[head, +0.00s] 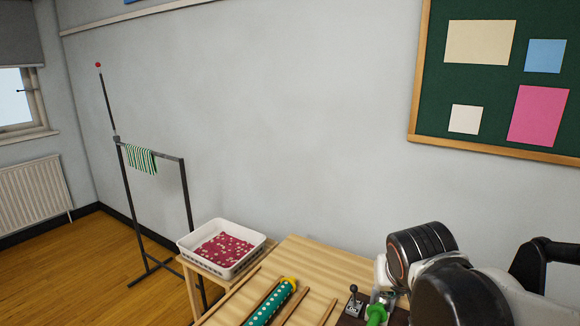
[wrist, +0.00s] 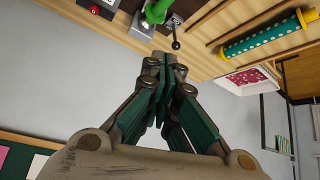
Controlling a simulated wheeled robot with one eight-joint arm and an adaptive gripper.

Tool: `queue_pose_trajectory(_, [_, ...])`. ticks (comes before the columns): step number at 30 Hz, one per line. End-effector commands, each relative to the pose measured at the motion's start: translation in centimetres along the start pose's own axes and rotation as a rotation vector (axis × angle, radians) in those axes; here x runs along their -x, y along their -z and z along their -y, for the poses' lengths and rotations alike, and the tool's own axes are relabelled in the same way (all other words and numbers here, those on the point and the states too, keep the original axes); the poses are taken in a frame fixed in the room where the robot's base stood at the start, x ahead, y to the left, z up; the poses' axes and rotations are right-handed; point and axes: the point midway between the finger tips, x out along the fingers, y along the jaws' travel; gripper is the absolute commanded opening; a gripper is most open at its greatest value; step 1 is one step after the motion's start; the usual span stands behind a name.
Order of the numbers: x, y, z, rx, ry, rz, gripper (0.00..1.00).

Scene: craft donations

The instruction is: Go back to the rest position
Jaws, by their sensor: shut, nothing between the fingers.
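My gripper (wrist: 165,62) is shut and empty in the wrist view, its green-padded fingers meeting at the tips. It hangs near the wooden table (wrist: 205,62), which shows along the top of that view. In the head view my arm fills the lower right, and the gripper itself cannot be made out there. A green-handled item (head: 376,314) stands on the table beside a small black-knobbed lever (head: 353,303). The green item also shows just past my fingertips in the wrist view (wrist: 156,12); I cannot tell the exact gap.
A green dotted roll with yellow ends (head: 268,304) lies on the table (head: 325,262) among wooden sticks. A white tray (head: 186,250) with dark red patterned cloth stands left of it. A dark metal rack (head: 188,200) holds a striped cloth (head: 142,159). A pinboard (head: 440,100) hangs on the wall.

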Motion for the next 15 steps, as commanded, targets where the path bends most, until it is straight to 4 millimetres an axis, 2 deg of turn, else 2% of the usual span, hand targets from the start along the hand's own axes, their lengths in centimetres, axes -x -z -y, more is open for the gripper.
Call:
queue_pose_trajectory(1, [1.0,-1.3,-0.5,0.007,0.012,0.004,0.00])
queue_pose_trajectory(6, [3.7,-5.1,-1.2,0.043,0.058,0.014,0.00])
queue_pose_trajectory(12, [5.7,-9.2,-1.6,0.078,0.106,0.016,0.00])
queue_pose_trajectory(15, [6.2,-10.5,-1.6,0.090,0.122,0.014,0.00])
